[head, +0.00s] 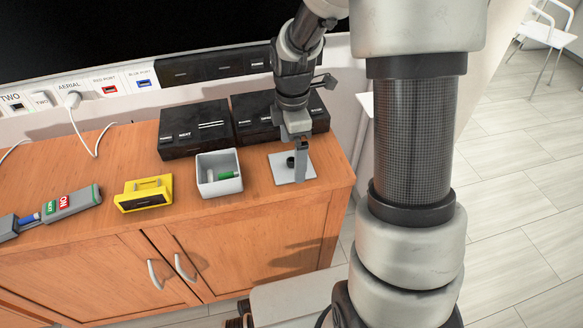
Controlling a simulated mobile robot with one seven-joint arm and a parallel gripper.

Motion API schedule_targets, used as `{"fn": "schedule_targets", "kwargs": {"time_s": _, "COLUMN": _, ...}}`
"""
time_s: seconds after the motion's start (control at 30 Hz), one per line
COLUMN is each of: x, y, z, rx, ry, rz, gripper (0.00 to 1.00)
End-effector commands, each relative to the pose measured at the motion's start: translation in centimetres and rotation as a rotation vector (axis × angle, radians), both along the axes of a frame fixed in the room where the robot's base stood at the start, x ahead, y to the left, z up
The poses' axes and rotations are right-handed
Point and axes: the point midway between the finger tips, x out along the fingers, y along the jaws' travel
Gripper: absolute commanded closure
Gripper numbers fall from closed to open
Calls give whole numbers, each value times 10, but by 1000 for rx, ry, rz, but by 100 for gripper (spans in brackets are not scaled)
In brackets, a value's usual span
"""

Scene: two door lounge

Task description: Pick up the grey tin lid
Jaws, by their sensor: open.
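The grey tin lid (283,177), a flat square plate with a dark knob (291,162), lies on the right part of the wooden cabinet top. My gripper (300,172) points down over the lid, with its finger in front of the plate just right of the knob. It is open and holds nothing that I can see. Only one finger shows clearly, and I cannot tell whether it touches the lid. An open grey tin (219,186) with a green item (229,176) inside stands to the left of the lid.
Black boxes (195,129) stand behind the tin and lid. A yellow item (144,194) and a grey device with green and red labels (66,204) are farther left. The wooden cabinet top (250,207) is bare in front of the tin and lid. Its right edge is near the lid.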

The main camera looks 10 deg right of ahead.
Motion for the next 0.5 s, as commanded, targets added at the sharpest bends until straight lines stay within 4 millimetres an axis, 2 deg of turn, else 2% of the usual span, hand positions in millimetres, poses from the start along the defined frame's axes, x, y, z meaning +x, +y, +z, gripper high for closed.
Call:
{"fn": "schedule_targets", "kwargs": {"time_s": 0.03, "x": -1, "y": 0, "z": -12, "rx": 0, "ry": 4, "rz": 0, "gripper": 0}}
{"fn": "schedule_targets", "kwargs": {"time_s": 0.1, "x": 0, "y": 0, "z": -19, "rx": 0, "ry": 2, "rz": 0, "gripper": 0}}
{"fn": "schedule_targets", "kwargs": {"time_s": 0.33, "x": 0, "y": 0, "z": -20, "rx": 0, "ry": 0, "rz": -1, "gripper": 0}}
{"fn": "schedule_targets", "kwargs": {"time_s": 0.5, "x": 0, "y": 0, "z": -20, "rx": 0, "ry": 0, "rz": -1, "gripper": 27}}
